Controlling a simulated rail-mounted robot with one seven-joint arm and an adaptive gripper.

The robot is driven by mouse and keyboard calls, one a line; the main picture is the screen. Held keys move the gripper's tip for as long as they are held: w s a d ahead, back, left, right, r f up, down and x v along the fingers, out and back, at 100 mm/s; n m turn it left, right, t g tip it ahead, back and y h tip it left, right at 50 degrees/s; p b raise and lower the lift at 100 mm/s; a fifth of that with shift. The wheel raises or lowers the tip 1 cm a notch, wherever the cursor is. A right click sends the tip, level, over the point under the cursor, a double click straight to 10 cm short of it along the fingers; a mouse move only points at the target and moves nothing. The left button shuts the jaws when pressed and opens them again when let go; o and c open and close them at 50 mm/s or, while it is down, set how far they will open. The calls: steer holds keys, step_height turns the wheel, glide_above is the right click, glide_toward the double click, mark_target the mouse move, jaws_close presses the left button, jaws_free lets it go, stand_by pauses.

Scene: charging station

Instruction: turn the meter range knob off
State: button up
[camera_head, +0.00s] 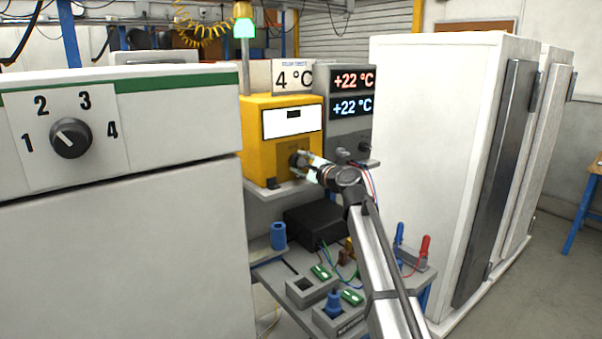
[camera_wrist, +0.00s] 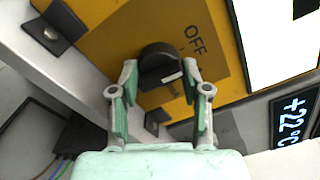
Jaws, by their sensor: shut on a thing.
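The yellow meter (camera_head: 281,135) stands on a shelf, with a white display on its front. Its range knob is round and dark, and shows in the wrist view (camera_wrist: 156,60) with a white pointer mark on it. The word OFF is printed beside the knob, up and to its right in the wrist view; the mark is not lined up with that word. My gripper (camera_wrist: 163,72) is shut on the knob, one finger on each side. In the head view my gripper (camera_head: 303,161) reaches the meter's lower front and hides most of the knob.
A grey unit (camera_head: 347,112) with two +22 °C displays stands right of the meter. A white cabinet with a four-position dial (camera_head: 71,138) fills the left. Below is a bench with a black box (camera_head: 315,224), wires and blue and red clips. A tall white cabinet (camera_head: 435,150) stands right.

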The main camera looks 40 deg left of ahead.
steer(key=shift+n+b, duration=0.35)
steer(key=shift+n, duration=0.15)
steer(key=o, duration=1.1)
steer(key=shift+a, duration=0.1)
steer(key=shift+o, duration=0.2)
steer(key=v, duration=1.2)
steer(key=shift+w+f, duration=0.1)
